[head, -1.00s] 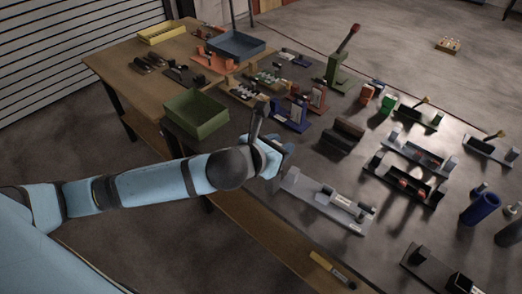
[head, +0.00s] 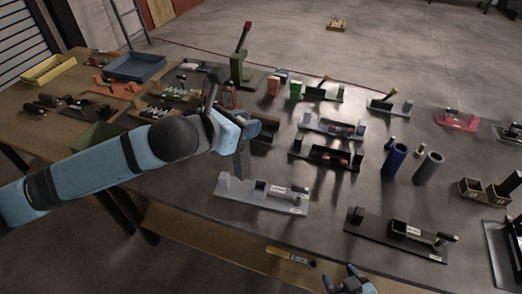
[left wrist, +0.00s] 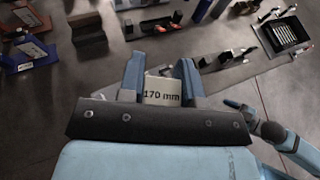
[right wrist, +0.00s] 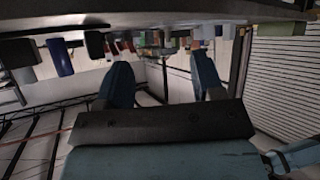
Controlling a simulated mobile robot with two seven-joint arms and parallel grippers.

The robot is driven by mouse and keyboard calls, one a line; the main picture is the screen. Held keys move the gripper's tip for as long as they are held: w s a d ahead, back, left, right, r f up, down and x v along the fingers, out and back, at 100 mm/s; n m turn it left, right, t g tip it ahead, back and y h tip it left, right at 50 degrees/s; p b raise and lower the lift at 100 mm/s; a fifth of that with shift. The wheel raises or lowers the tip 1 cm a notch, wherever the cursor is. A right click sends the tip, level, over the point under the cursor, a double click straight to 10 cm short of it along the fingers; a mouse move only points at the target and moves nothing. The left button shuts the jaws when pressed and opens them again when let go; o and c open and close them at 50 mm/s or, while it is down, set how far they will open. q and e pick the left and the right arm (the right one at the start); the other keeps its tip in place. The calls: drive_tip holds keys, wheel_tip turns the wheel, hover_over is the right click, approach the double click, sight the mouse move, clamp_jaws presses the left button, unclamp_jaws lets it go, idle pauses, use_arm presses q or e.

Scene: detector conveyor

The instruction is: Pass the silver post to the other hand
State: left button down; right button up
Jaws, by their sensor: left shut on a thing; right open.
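My left gripper (head: 240,134) is shut on the silver post (head: 241,162), which hangs down from it above the left part of the pale grey fixture (head: 240,196). I cannot tell whether the post touches that fixture. In the left wrist view the post's end (left wrist: 162,90), marked "170 mm", sits between the two blue fingers. My right gripper (head: 346,284) is open and empty at the bottom of the head view, beyond the table's front edge. It also shows at the right of the left wrist view (left wrist: 246,112). The right wrist view shows nothing between its fingers (right wrist: 160,85).
A black fixture (head: 375,227) lies right of the pale one. Blue (head: 395,160) and grey (head: 428,168) cylinders stand farther back. A green bin (head: 97,136) and a blue tray (head: 137,67) are at the left. Bare table top lies between the fixtures.

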drive_tip(key=w+a+r+n+y, duration=0.3)
drive_tip(key=w+a+r+n, duration=0.4)
drive_tip(key=w+a+r, duration=0.15)
drive_tip(key=n+g+y, duration=0.3)
drive_tip(key=n+y, duration=0.1)
drive_tip(key=n, duration=3)
approach(245, 156)
drive_tip(key=shift+h, duration=0.3)
drive_tip(key=x, duration=1.2)
drive_tip(key=shift+s+a+r, duration=0.1)
drive_tip(key=shift+a+r, duration=0.1)
